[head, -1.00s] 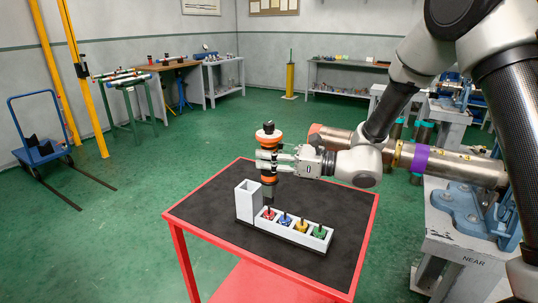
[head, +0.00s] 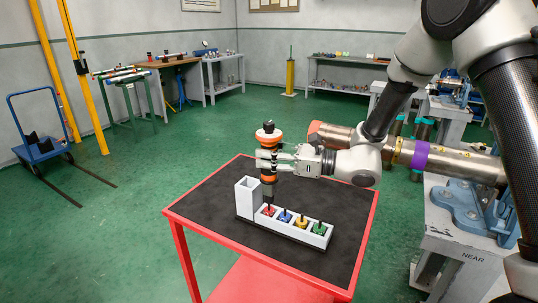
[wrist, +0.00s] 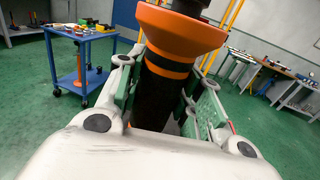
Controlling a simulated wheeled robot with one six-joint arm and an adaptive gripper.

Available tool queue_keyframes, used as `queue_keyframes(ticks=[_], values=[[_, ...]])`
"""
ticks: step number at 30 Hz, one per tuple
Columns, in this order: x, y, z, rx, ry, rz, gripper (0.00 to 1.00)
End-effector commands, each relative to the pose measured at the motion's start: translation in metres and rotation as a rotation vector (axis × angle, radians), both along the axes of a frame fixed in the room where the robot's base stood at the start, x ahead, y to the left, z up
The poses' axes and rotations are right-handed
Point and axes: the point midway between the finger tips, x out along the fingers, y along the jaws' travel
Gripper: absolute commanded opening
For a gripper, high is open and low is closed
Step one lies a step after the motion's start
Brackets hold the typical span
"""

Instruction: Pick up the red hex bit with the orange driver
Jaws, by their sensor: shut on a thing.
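The orange and black driver (head: 268,135) stands upright in my gripper (head: 272,160), which is shut around its body. The driver also fills the middle of the wrist view (wrist: 168,70). In the head view its lower tip is directly over the red hex bit (head: 268,211), in the leftmost cell of the white bit tray (head: 290,238). The tip looks at or very near the bit; I cannot tell whether they touch. The blue (head: 285,216), yellow (head: 301,224) and green (head: 318,229) bits sit in the other cells. The wrist view does not show the tip or the bits.
A tall white holder (head: 247,200) stands just left of the tray, close to the driver. Both are on a red cart with a black top (head: 215,215). A large steel pipe (head: 455,160) in a blue vise (head: 475,205) lies behind and right of my gripper.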

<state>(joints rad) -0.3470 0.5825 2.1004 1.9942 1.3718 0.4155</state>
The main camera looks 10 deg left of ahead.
Motion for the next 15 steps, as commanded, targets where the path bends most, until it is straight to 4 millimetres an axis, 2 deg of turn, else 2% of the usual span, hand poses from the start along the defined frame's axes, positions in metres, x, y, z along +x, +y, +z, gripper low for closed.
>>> queue_keyframes(ticks=[15], values=[[0.0004, 0.0002, -0.0059, 0.002, -0.001, 0.000, 0.00]])
